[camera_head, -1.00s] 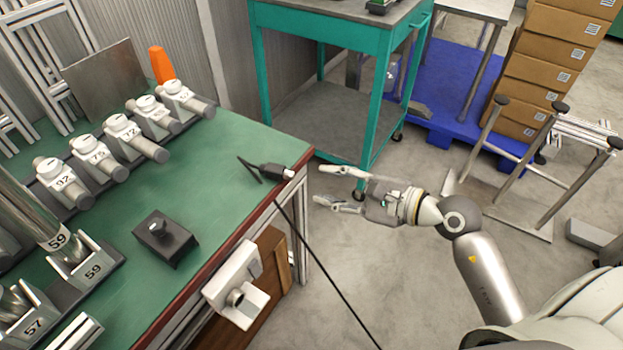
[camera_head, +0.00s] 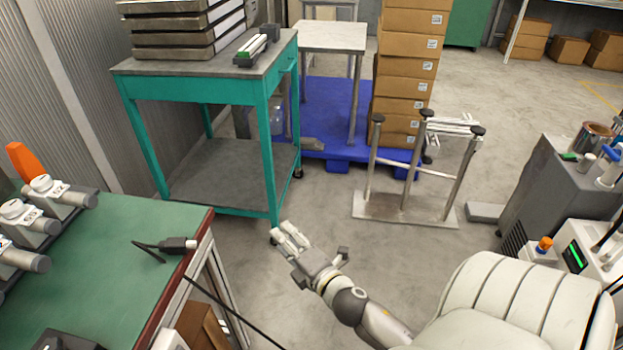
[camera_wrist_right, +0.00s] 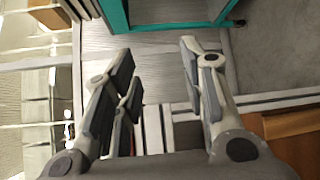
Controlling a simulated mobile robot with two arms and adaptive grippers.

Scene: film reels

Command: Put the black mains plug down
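The black mains plug (camera_head: 177,244) lies on the green bench top (camera_head: 110,225), close to its right-hand corner. Its dark cable loops on the bench, and a cable also runs from the bench edge down to the lower right. My right gripper (camera_head: 288,236) is off the bench, to the right of the plug and apart from it. In the right wrist view my right gripper (camera_wrist_right: 158,68) has its fingers spread wide with nothing between them. The plug does not show in that view. My left gripper is not in view.
A teal-framed cart (camera_head: 140,92) with stacked metal slabs stands behind the bench. A blue pallet (camera_head: 338,120) with cardboard boxes (camera_head: 405,65) is farther back. A metal stand (camera_head: 405,208) is on the floor to the right. Numbered gauges (camera_head: 50,195) line the bench's left.

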